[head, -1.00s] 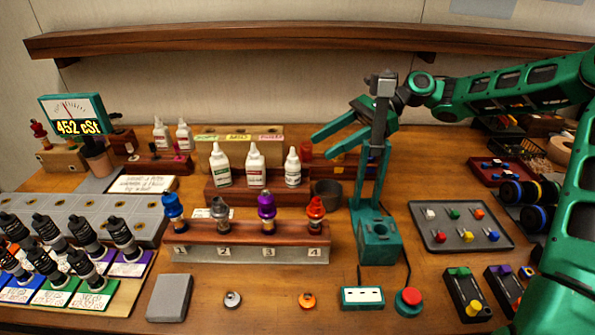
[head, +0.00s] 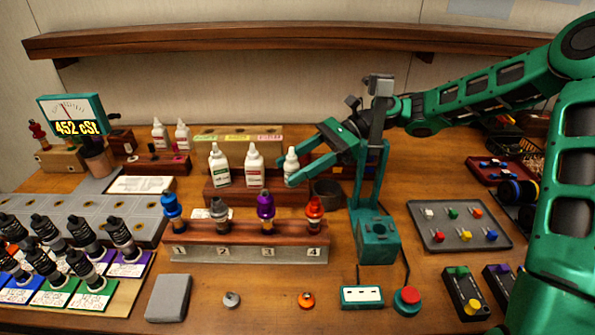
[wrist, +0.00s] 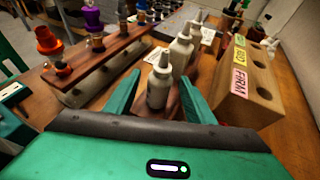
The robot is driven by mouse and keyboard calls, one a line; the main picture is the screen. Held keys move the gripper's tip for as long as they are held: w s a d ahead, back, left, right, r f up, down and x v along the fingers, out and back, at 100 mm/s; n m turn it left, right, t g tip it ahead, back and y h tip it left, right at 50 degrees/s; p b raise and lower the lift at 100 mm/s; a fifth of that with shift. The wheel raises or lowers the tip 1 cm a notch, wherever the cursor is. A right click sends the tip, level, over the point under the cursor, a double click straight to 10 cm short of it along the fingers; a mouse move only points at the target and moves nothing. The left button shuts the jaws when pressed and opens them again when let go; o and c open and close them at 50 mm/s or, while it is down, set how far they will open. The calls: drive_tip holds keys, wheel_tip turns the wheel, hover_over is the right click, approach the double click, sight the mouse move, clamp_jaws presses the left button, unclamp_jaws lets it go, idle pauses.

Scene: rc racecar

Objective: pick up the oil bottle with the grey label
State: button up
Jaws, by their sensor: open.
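Three white oil bottles with pointed caps stand in a row on a dark red wooden rack (head: 235,192). The right one, the oil bottle with the grey label (head: 291,161), is upright, and its lower part is partly hidden by a finger in the head view. The left bottle (head: 219,168) has a greenish label and the middle bottle (head: 255,165) a reddish one. My gripper (head: 299,162) is open at the right bottle. In the wrist view, that bottle (wrist: 159,84) stands between the fingers of my gripper (wrist: 160,92), with the other bottles behind it.
A rack with numbered shock absorbers (head: 245,250) stands in front of the bottles. A wooden block with coloured labels (wrist: 243,80) is behind them. A dark cup (head: 326,192) and a teal stand (head: 377,238) are close on the right.

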drive_tip(key=shift+s+a+f, duration=0.15)
drive_tip(key=shift+a, duration=0.25)
drive_tip(key=c, duration=1.2)
drive_tip(key=shift+o, duration=0.2)
drive_tip(key=shift+d, duration=0.1)
